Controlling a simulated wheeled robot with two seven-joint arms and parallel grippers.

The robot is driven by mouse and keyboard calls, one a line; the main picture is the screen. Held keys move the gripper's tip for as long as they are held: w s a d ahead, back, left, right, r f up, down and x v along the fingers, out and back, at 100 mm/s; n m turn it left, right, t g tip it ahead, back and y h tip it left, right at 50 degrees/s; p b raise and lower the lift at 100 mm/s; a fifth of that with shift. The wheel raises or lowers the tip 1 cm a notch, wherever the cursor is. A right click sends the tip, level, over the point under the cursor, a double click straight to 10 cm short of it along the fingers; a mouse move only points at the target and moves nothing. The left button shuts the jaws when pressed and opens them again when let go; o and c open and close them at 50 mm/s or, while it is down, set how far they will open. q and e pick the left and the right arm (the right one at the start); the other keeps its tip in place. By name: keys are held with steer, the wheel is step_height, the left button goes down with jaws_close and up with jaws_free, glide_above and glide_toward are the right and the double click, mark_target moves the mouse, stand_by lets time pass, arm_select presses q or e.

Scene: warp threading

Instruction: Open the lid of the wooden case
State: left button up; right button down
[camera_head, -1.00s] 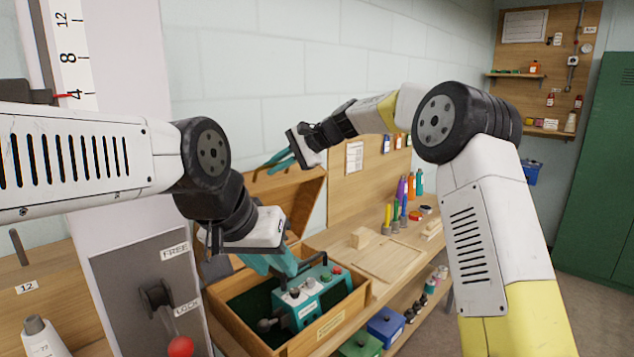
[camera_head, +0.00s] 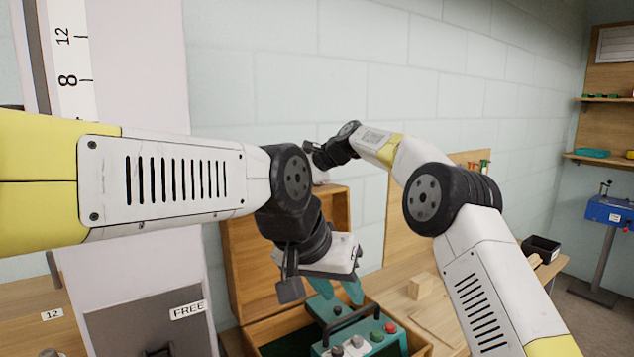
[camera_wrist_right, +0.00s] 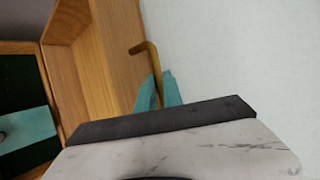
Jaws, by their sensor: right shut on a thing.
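The wooden case (camera_head: 424,349) is open at the bottom of the head view, its lid (camera_head: 241,262) raised at the back. The lid also shows in the right wrist view (camera_wrist_right: 108,48). A teal device (camera_head: 372,338) with a handle and buttons sits in the case. My left gripper (camera_head: 338,291) hangs above the device, its teal fingers apart and empty. My right gripper (camera_wrist_right: 158,92) is shut on a bent brass rod (camera_wrist_right: 152,58) beside the lid's outer face. In the head view its fingers are hidden behind the left arm and lid.
A wooden block (camera_head: 420,287) lies on the bench right of the case. A grey panel marked FREE (camera_head: 187,310) stands at left. A pale wall (camera_head: 420,70) rises close behind the lid. A black bin (camera_head: 541,249) sits farther right.

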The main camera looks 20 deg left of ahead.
steer(key=shift+w, duration=0.1)
steer(key=c, duration=1.5)
jaws_free()
steer(key=v, duration=0.7)
steer(key=shift+d+r, duration=0.2)
steer(key=shift+d, duration=0.15)
